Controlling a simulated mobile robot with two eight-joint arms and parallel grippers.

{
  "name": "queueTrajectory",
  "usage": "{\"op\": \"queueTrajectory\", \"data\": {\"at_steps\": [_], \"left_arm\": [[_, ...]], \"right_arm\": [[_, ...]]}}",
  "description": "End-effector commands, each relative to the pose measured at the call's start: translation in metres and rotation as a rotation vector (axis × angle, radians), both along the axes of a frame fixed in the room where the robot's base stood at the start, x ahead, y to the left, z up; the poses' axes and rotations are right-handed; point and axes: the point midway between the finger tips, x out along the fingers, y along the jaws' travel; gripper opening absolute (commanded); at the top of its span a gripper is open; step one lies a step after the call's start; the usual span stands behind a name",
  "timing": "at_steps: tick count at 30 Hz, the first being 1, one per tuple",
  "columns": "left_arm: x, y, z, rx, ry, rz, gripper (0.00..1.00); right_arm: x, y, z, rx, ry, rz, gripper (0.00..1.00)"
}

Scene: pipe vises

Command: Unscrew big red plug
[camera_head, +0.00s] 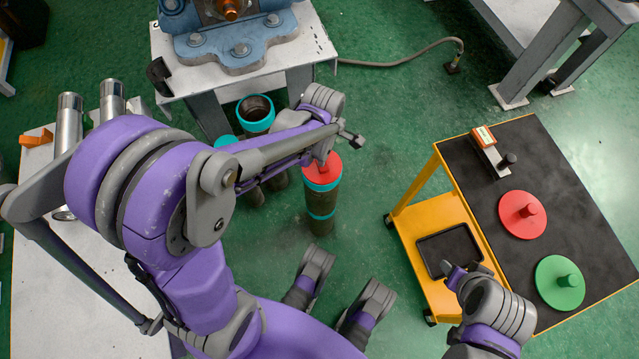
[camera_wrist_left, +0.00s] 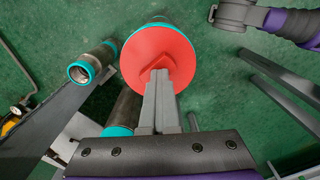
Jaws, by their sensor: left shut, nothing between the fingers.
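A red plug (camera_head: 323,170) sits on top of an upright dark pipe (camera_head: 322,226) with turquoise bands. In the left wrist view the red plug (camera_wrist_left: 172,47) is a wide disc with a raised grip in its middle. My left gripper (camera_head: 322,160) is above the plug in the head view. In the wrist view its fingers (camera_wrist_left: 158,78) are shut together with nothing between them. They overlap the near part of the disc, with tips by the raised grip; contact cannot be told. My right gripper (camera_head: 456,275) is over the cart's side, and its finger opening is unclear.
More pipes with turquoise ends (camera_head: 255,113) stand left of the plugged pipe, partly behind my arm. A yellow cart (camera_head: 465,135) at right bears a red disc with a knob (camera_head: 522,214) and a green one (camera_head: 560,283). A blue vise (camera_head: 235,45) stands at the back.

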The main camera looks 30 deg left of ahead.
Motion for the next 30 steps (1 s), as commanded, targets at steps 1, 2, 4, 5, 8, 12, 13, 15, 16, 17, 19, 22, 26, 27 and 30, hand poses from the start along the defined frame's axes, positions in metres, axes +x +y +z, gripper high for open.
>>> {"op": "queueTrajectory", "data": {"at_steps": [1, 2, 4, 5, 8, 12, 13, 15, 16, 17, 19, 22, 26, 27, 30], "left_arm": [[0.003, -0.003, -0.005, -0.007, -0.01, 0.071, 0.0], [0.003, -0.003, -0.005, -0.007, -0.009, 0.118, 0.0], [0.003, -0.003, -0.005, -0.007, -0.01, 0.226, 0.0], [0.003, -0.003, -0.005, -0.008, -0.01, 0.271, 0.0], [0.003, -0.003, -0.005, -0.009, -0.009, 0.397, 0.0], [0.004, -0.003, -0.004, -0.01, -0.01, 0.483, 0.0], [0.004, -0.003, -0.004, -0.01, -0.01, 0.488, 0.0], [0.004, -0.003, -0.004, -0.01, -0.01, 0.491, 0.0], [0.004, -0.003, -0.004, -0.01, -0.01, 0.491, 0.0], [0.004, -0.003, -0.004, -0.01, -0.01, 0.49, 0.0], [0.004, -0.003, -0.004, -0.01, -0.01, 0.49, 0.0], [0.004, -0.003, -0.004, -0.01, -0.01, 0.488, 0.17], [0.004, -0.003, -0.002, -0.01, -0.01, 0.487, 0.22], [0.003, -0.003, 0.001, -0.01, -0.01, 0.487, 0.22], [0.003, -0.003, 0.011, -0.009, -0.009, 0.486, 0.22]], "right_arm": [[0.0, 0.0, -0.003, 0.0, 0.001, 0.0, 0.5], [0.0, 0.0, -0.003, 0.0, 0.001, 0.0, 0.5], [0.0, 0.0, -0.003, 0.0, 0.001, 0.0, 0.5], [0.0, 0.0, -0.003, 0.0, 0.001, 0.0, 0.5], [0.0, 0.0, -0.004, 0.0, 0.001, 0.0, 0.5], [0.0, 0.0, -0.004, 0.0, 0.001, 0.0, 0.5], [0.0, 0.0, -0.004, 0.0, 0.001, 0.0, 0.5], [0.0, 0.0, -0.004, 0.0, 0.001, 0.0, 0.5], [0.0, 0.0, -0.004, 0.0, 0.001, 0.0, 0.5], [0.0, 0.0, -0.004, 0.0, 0.001, 0.0, 0.5], [0.0, 0.0, -0.004, 0.0, 0.001, 0.0, 0.5], [0.0, 0.0, -0.003, 0.0, 0.001, 0.0, 0.5], [0.0, 0.0, -0.002, 0.0, 0.001, 0.0, 0.5], [0.0, 0.0, 0.001, 0.0, 0.0, 0.0, 0.5], [-0.001, 0.0, 0.009, 0.0, -0.003, 0.0, 0.5]]}}
